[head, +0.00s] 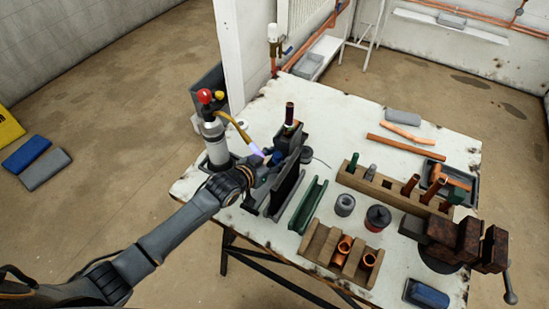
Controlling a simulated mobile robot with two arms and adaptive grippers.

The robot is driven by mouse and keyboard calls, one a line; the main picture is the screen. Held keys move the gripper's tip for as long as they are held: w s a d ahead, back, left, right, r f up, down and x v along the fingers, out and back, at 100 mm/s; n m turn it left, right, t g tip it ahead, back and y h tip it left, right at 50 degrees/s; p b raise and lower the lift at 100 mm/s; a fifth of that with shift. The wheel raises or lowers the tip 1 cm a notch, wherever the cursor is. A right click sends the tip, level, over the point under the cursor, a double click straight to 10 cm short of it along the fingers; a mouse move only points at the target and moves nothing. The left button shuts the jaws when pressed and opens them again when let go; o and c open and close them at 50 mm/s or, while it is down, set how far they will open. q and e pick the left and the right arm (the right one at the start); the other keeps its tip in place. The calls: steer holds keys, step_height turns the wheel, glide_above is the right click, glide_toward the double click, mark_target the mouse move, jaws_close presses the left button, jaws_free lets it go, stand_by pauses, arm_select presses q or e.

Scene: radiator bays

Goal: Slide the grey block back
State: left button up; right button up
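A grey block (403,117) lies flat near the back edge of the white worktable (330,112), well apart from my arm. A dark grey upright stand (291,180) is on the left part of the table, with a copper pipe (290,112) upright behind it. My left gripper (268,172) reaches in from the left and is at this stand, beside or touching it. Its fingers are partly hidden against the dark parts, so I cannot tell whether they are open or shut. My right gripper is not in view.
A gas torch (216,143) with a small flame stands close beside my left gripper. A green channel (308,205), wooden pipe racks (395,190) and a vise (455,240) crowd the front and right. The back middle of the table is fairly clear.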

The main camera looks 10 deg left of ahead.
arm_select(q)
steer(key=shift+s+a, duration=0.1)
steer(key=shift+a, duration=0.05)
steer(key=shift+s+a+r, duration=0.1)
steer(key=shift+s+a, duration=0.05)
steer(key=shift+s, duration=0.2)
steer(key=v, duration=1.1)
steer(key=shift+r, duration=0.1)
